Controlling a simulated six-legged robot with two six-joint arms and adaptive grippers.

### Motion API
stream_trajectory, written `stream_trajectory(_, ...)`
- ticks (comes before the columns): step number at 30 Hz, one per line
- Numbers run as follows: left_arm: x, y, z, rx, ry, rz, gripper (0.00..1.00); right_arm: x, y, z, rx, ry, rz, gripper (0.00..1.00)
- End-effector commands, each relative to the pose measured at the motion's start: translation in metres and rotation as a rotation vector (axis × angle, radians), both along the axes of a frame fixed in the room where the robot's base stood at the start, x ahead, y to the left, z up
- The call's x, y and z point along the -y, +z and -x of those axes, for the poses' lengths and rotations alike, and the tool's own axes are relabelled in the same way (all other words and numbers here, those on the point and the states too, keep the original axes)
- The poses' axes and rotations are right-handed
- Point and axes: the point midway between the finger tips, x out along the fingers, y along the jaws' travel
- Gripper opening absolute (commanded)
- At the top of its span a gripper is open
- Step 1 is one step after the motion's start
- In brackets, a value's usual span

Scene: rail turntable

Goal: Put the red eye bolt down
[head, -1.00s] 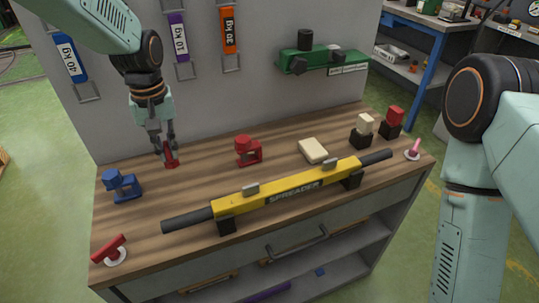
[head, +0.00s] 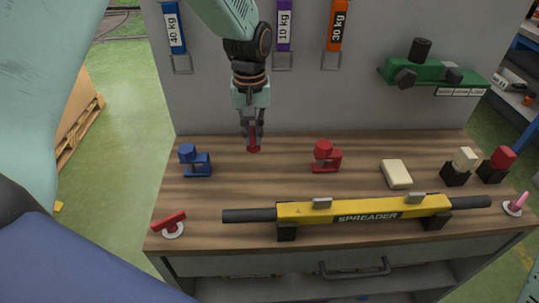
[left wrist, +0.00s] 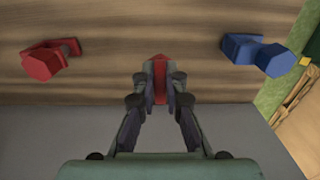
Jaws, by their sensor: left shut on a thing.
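The red eye bolt (head: 253,147) is between the fingertips of my left gripper (head: 252,128), over the back part of the wooden bench top. In the left wrist view the eye bolt (left wrist: 160,74) shows as a narrow red piece between the two dark fingers of the left gripper (left wrist: 160,88). The fingers are shut on it and cover part of it. I cannot tell whether its lower end touches the wood. My right gripper is not in view.
A blue shackle-like piece (head: 195,163) stands left of the gripper and a similar red one (head: 325,158) right of it. The yellow spreader bar (head: 365,210) lies along the front. The grey back panel (head: 350,100) rises close behind. Bare wood (head: 265,180) lies between.

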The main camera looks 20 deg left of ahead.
Motion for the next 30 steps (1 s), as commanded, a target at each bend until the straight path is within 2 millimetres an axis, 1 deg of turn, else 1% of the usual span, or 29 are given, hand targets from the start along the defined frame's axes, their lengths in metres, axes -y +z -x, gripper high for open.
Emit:
stream_trajectory(1, 0.0, -0.012, 0.0, -0.002, 0.0, 0.0, 0.0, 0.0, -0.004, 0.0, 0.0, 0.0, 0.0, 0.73)
stream_trajectory(3, 0.001, -0.023, 0.0, -0.001, 0.0, 0.0, 0.0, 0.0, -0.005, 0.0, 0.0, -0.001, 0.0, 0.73)
stream_trajectory(11, 0.001, -0.042, -0.003, 0.0, 0.0, 0.0, 0.0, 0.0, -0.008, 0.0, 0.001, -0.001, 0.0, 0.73)
stream_trajectory(17, 0.001, -0.069, -0.004, -0.001, 0.0, 0.0, 0.0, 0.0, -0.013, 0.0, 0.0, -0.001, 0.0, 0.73)
stream_trajectory(19, 0.001, -0.072, -0.005, 0.001, 0.0, 0.0, 0.0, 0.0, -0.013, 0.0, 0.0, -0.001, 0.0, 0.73)
stream_trajectory(25, 0.001, -0.071, -0.005, 0.002, 0.0, 0.0, 0.0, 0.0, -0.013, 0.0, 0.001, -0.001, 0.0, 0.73)
stream_trajectory(30, 0.001, -0.075, -0.005, 0.002, 0.0, 0.0, 0.0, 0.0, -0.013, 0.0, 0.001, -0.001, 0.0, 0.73)
